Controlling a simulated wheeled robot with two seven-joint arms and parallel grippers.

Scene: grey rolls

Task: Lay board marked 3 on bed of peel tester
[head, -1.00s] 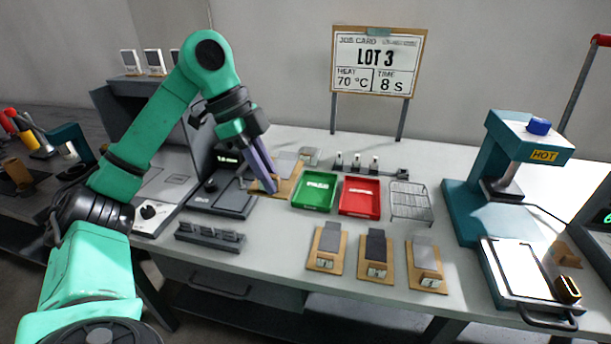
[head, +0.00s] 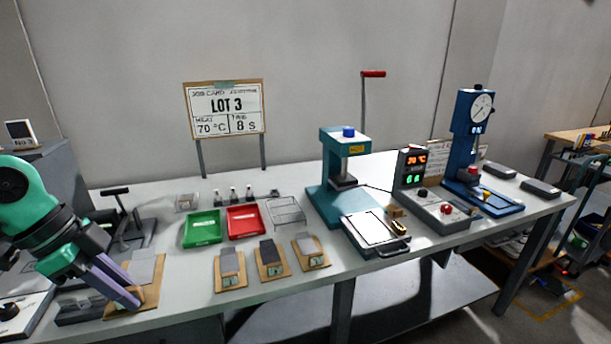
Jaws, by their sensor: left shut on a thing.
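My left gripper (head: 132,302) is shut on a tan board (head: 152,296) at the lower left of the head view. The board carries a grey strip (head: 143,266). The gripper's fingers cover its near end, so I cannot read a number on it. The peel tester (head: 464,140) appears to be the blue stand with a round dial at the right. Its flat blue bed (head: 503,205) has a small yellow part on it. The held board is far to the left of it. My right gripper is not in view.
Three similar boards (head: 270,262) lie at the front middle; their marks are too small to read surely. Behind them are a green tray (head: 203,241), a red tray (head: 243,236) and a wire rack (head: 286,222). A teal press (head: 322,207) and control box (head: 440,222) stand before the tester.

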